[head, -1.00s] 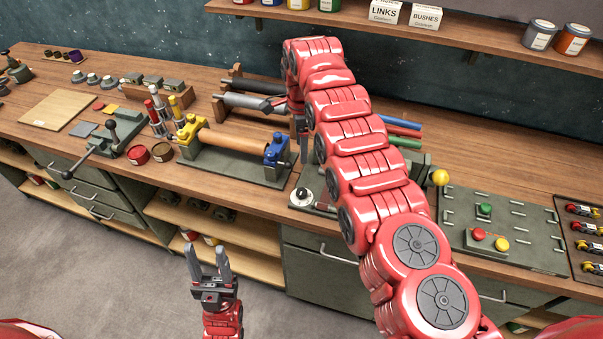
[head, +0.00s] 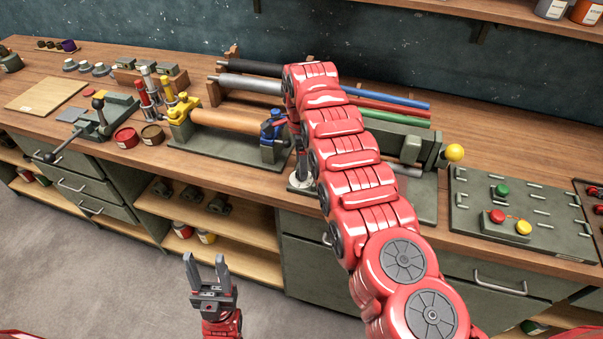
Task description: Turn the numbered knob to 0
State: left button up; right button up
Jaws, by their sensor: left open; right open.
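The numbered knob (head: 297,187) is on a small plate at the bench's front edge, beside the roller fixture. Only part of its pale dial shows, and its marks are too small to read. My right arm curves over the bench, and its dark gripper (head: 301,172) points down at the knob. The arm and gripper hide much of the knob, and I cannot tell whether the fingers touch it. My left gripper (head: 205,260) is open and empty, low in front of the bench, away from the knob.
A roller fixture (head: 228,120) with yellow and blue clamps stands just left of the knob. Coloured rods (head: 390,103) lie behind my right arm. A grey device with a yellow ball (head: 453,153) and a button panel (head: 530,205) are to the right.

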jog(key=shift+s+d+f, duration=0.1)
jog(key=shift+f, duration=1.05)
grip_shut()
